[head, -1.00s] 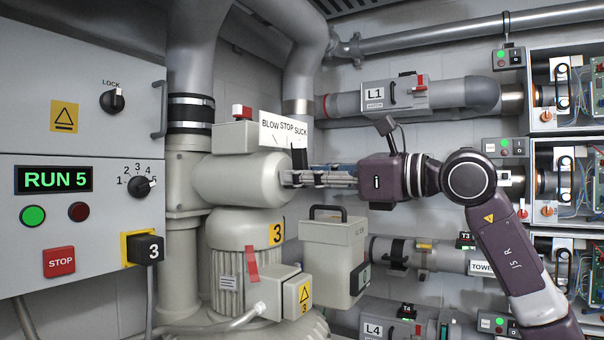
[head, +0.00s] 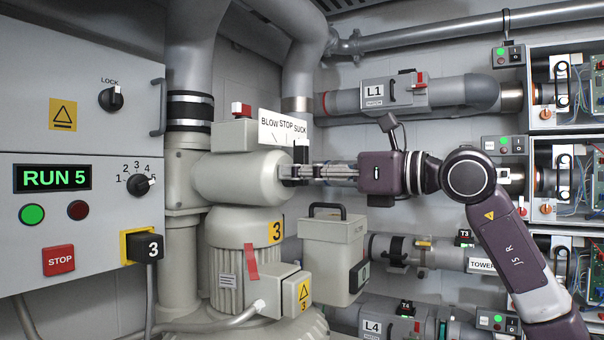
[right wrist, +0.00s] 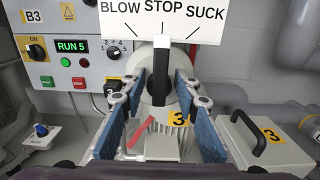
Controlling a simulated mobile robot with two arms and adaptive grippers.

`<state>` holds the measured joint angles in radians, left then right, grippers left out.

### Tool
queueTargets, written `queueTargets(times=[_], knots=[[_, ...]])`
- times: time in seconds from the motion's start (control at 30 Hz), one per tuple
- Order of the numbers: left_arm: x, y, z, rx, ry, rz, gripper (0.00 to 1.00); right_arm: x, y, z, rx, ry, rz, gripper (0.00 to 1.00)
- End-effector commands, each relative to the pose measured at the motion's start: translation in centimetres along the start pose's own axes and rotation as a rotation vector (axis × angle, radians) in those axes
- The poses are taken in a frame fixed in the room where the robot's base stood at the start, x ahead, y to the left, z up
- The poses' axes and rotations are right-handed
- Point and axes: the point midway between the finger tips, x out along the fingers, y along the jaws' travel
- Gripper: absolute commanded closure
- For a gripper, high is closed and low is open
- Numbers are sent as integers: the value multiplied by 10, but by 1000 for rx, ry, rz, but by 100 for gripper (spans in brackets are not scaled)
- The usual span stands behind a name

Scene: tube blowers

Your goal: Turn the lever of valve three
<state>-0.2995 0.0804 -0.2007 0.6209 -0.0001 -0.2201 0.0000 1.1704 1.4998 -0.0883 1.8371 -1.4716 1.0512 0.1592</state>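Valve three is the pale grey horizontal body (head: 235,180) above the blower motor marked 3 (head: 240,268). Its black lever (right wrist: 159,88) with a white upper end stands upright in the right wrist view, in line with STOP on the label plate (right wrist: 160,18). In the head view a dark part of the lever (head: 300,153) shows above my fingers. My right gripper (right wrist: 160,84) is open, with one blue-padded finger on each side of the lever and gaps visible between. In the head view the right gripper (head: 288,172) is at the valve's end face. My left gripper is out of view.
The control panel (head: 80,230) at left reads RUN 5. A lidded grey box with a black handle (head: 332,238) stands below my right gripper. The L1 pipe (head: 450,93) runs behind and above my right arm. Open electronics cabinets (head: 565,185) line the right side.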

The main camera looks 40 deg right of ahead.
Motion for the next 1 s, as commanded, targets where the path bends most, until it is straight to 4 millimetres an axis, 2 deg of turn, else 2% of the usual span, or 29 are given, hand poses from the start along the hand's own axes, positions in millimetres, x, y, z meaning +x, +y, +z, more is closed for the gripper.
queueTargets(times=[0.37,0.57,0.77,1.0], knots=[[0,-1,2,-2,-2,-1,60,-3,1,-1,-7,5,1,71],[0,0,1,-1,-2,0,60,-15,2,-1,-16,11,3,71],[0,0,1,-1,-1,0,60,-31,-2,-1,-2,5,-7,71],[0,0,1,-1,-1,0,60,-75,-1,1,-2,-2,-5,71]])
